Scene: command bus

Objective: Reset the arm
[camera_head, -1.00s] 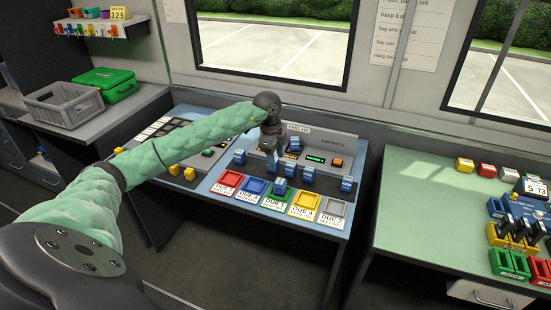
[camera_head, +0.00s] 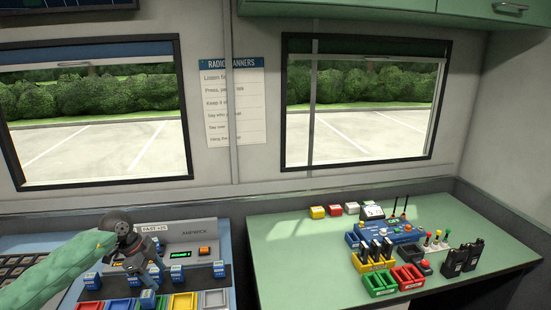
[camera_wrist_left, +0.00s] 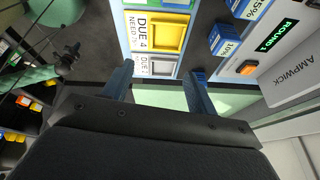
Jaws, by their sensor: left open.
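My left gripper (camera_head: 140,265) is in the head view at the lower left, at the end of my green-sleeved arm (camera_head: 55,268). It hangs over the blue console (camera_head: 218,280). In the left wrist view its two fingers (camera_wrist_left: 160,88) are spread with nothing between them. Beyond them are the yellow tray (camera_wrist_left: 169,35) and the console's edge. A green-sleeved arm with a dark end (camera_wrist_left: 68,60) shows at the left of the wrist view. It appears to be my right arm, and its jaws are too small to read.
Blue blocks (camera_head: 178,277) stand on the console around my left gripper. A lit green display (camera_head: 181,254) is behind them. The green table (camera_head: 290,250) at the right holds radios (camera_head: 460,260), red and green bins (camera_head: 408,278) and a blue unit (camera_head: 390,231). Its left part is clear.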

